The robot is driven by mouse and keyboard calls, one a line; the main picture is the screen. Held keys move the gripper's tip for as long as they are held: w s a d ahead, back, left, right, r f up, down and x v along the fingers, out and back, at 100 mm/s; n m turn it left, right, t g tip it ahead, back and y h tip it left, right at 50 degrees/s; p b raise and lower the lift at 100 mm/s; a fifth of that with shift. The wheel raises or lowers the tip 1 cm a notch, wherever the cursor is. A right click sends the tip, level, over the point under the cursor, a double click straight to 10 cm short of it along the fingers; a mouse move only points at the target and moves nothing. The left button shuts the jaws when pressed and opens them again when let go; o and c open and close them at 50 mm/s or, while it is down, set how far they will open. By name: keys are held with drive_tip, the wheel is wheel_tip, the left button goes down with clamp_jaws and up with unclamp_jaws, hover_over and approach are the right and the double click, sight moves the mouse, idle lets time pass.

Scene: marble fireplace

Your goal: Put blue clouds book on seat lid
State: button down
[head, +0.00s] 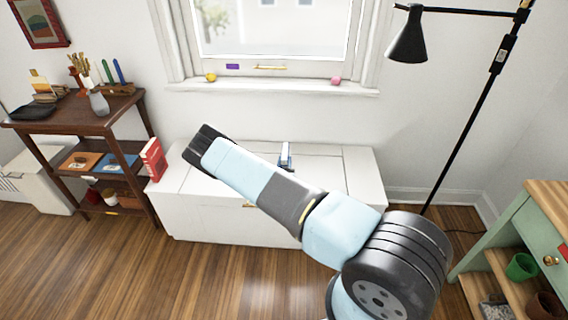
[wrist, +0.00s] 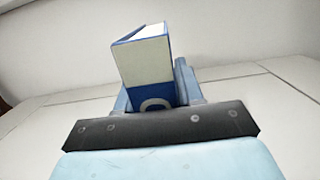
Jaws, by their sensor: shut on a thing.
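The blue clouds book (wrist: 145,60), blue and off-white, stands roughly upright between the light-blue fingers of my gripper (wrist: 156,92) in the wrist view. My gripper is shut on it. In the head view a small blue and white piece, seemingly the book with a fingertip (head: 285,156), shows above the white seat lid (head: 361,165), just beyond my arm. My arm hides most of the gripper there. The lid is flat and closed, with seams; it also shows in the wrist view (wrist: 255,90). I cannot tell whether the book touches the lid.
A red book (head: 153,159) stands at the bench's left end, beside a dark wooden shelf (head: 85,125) with brushes and a vase. The window sill (head: 270,86) behind holds small items. A black floor lamp (head: 470,120) stands right. The lid's right part is clear.

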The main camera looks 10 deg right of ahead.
drive_tip(key=c, duration=1.1)
unclamp_jaws()
drive_tip(key=shift+f, duration=0.1)
drive_tip(key=o, duration=0.4)
